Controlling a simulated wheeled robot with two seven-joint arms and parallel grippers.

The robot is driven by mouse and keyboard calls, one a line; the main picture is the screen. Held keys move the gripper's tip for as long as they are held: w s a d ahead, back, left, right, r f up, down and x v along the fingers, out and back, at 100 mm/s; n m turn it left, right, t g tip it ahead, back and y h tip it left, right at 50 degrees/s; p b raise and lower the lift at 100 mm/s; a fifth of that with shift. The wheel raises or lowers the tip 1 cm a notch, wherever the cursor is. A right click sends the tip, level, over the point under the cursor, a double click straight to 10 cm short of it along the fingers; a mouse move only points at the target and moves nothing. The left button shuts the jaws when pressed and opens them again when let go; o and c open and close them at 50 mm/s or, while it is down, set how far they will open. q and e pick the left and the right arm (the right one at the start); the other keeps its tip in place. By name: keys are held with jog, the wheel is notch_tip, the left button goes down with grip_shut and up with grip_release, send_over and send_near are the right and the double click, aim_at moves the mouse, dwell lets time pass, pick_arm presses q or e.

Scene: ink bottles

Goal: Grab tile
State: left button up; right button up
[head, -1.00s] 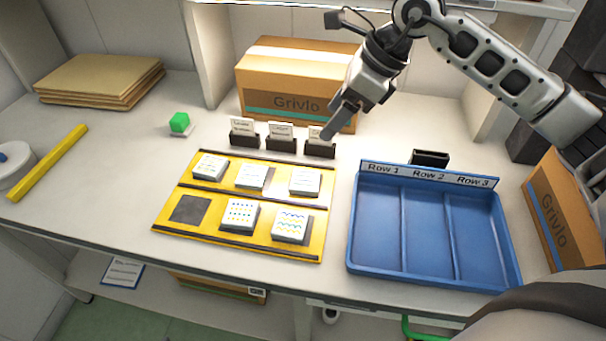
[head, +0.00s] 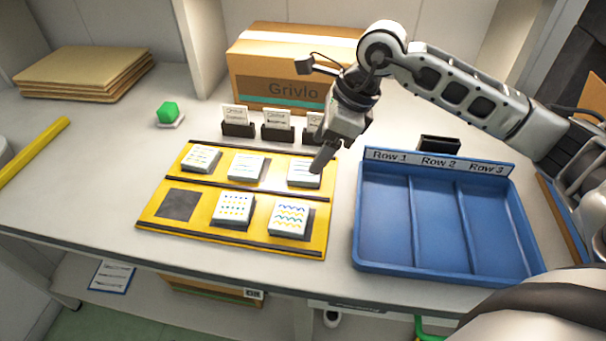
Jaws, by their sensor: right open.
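Several white tiles stand on a yellow board (head: 160,222) in two rows. The back row holds a left tile (head: 201,158), a middle tile (head: 246,167) and a right tile (head: 303,174), with line-like print. The front row holds a dotted tile (head: 233,207) and a wavy-lined tile (head: 289,217), beside an empty dark square (head: 178,205) at the left. My right gripper (head: 320,165) is open and empty, its fingers pointing down just above the back right tile and partly covering its right side. I cannot tell whether it touches. My left gripper is not in view.
A blue tray (head: 402,268) marked Row 1, Row 2, Row 3 stands empty at the right. Card holders (head: 277,134) and a Grivlo carton (head: 285,45) stand behind the board. Bare table lies left of the board.

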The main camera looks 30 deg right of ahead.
aim_at(305, 170)
jog(key=b+x, duration=0.2)
jog(key=x, duration=0.3)
jog(key=shift+f, duration=0.15)
jog(key=c, duration=0.8)
jog(key=shift+r, duration=0.25)
